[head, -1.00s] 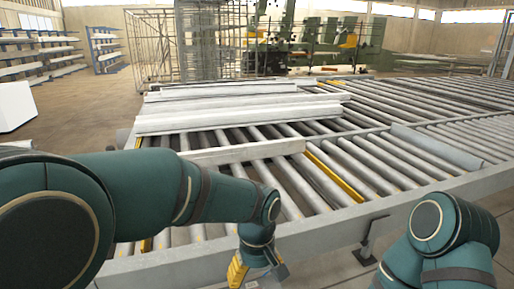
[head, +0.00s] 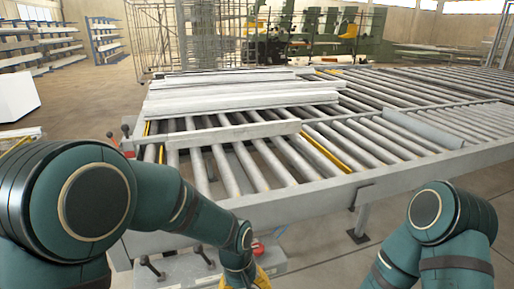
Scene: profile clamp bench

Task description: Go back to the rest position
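My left gripper (head: 246,280) shows only in part at the bottom edge of the head view. Its yellow parts are cut off, and its fingertips are out of the picture. It is below the front edge of the roller table, close to a grey clamp bench (head: 180,272). My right arm comes in at the lower right, and its gripper is below the picture. Several grey profiles (head: 240,98) lie on the roller table (head: 345,190), and a single profile (head: 235,133) lies in front of them.
Another profile (head: 422,128) lies on the rollers at the right. Clamp handles (head: 127,133) stand at the table's left end. A red button (head: 258,248) is beside my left wrist. A white box (head: 17,96) and racks (head: 103,40) stand at the far left, with open floor between.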

